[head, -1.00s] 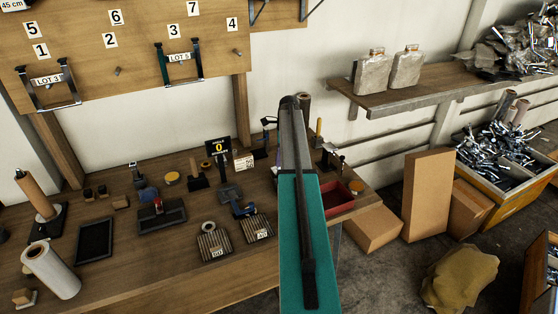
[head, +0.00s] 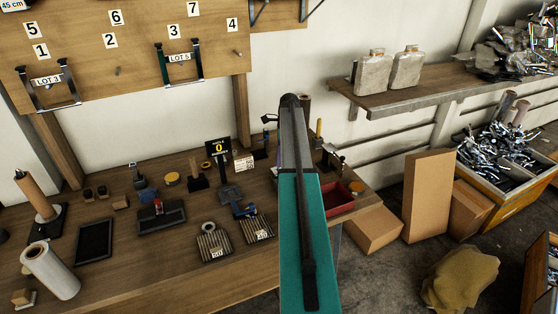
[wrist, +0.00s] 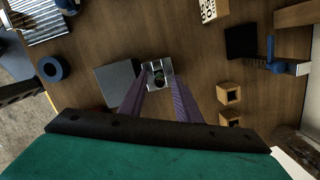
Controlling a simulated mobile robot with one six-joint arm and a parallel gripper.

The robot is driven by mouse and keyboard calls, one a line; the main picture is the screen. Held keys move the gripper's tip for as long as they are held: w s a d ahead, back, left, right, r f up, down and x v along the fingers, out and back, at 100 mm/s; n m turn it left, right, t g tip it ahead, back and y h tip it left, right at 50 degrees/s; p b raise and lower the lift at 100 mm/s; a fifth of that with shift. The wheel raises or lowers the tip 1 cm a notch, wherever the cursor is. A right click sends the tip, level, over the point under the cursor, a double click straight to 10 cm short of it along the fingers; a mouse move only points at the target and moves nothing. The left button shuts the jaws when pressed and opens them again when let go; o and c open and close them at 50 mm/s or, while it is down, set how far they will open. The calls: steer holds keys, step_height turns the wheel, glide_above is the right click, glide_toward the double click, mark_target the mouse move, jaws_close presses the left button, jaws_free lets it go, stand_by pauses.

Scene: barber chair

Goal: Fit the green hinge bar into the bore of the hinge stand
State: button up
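My gripper (wrist: 158,88) shows in the wrist view as two purple fingers spread apart, pointing down over the wooden bench. A small bright metal piece with a dark round hole (wrist: 159,75) shows between the fingertips; I cannot tell whether they touch it or it is below them. I cannot make out whether this piece is the hinge stand. No green hinge bar can be made out in either view. In the head view my own teal arm covers the fingertips and the bench behind them.
In the wrist view a grey block (wrist: 117,80) lies left of the fingers and a dark blue ring (wrist: 53,68) farther left. Wooden cubes (wrist: 228,93) lie to the right, below a blue part (wrist: 273,58). A red tray (head: 340,197) stands right of my arm.

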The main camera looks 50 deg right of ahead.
step_height(320, 180, up, 11)
steer(key=s+d+b, duration=0.1)
steer(key=b, duration=0.1)
stand_by(0.5)
steer(key=shift+s+d, duration=0.1)
stand_by(0.5)
